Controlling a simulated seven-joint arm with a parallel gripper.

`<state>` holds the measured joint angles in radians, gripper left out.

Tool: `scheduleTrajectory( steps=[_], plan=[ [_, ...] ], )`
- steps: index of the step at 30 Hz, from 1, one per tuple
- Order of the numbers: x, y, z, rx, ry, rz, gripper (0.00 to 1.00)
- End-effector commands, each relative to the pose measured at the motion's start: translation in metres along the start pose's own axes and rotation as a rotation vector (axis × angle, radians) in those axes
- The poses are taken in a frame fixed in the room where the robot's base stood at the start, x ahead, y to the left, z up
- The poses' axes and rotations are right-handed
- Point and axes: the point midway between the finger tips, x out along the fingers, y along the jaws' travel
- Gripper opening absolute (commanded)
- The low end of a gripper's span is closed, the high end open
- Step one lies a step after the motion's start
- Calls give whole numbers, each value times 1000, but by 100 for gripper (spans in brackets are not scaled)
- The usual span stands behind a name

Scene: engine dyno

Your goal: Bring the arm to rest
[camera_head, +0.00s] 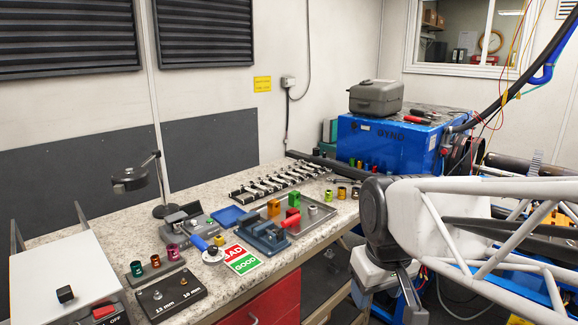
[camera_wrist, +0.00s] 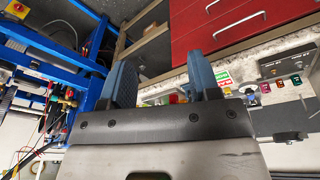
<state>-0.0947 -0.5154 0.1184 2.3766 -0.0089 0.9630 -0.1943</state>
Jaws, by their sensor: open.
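My gripper (camera_head: 390,298) hangs at the lower right of the head view, in front of the bench's right end and apart from the bench top. In the wrist view my gripper (camera_wrist: 162,78) shows two blue-grey fingers set wide apart, with nothing held between them. My white lattice arm fills the right of the head view and hides part of the blue frame behind it. Whether the arm is moving cannot be told.
The speckled bench (camera_head: 330,222) carries a blue vise (camera_head: 262,236), a grey tray (camera_head: 312,213), wrenches (camera_head: 268,184) and coloured bushings. A blue dyno (camera_head: 390,140) stands behind. Red drawers (camera_wrist: 225,28) show in the wrist view. Cables hang at the right.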

Motion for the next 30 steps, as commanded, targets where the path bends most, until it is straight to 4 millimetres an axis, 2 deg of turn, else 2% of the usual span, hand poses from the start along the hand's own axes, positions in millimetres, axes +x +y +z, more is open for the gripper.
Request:
scheduleTrajectory(
  steps=[1,3,6,10,15,30],
  plan=[
    [1,4,16,50,6,5,56],
    [4,7,36,117,13,11,56],
    [8,10,60,199,19,18,56],
    [13,12,80,272,27,23,56],
    [16,13,90,311,30,26,56],
    [16,13,90,312,30,26,56]
  ],
)
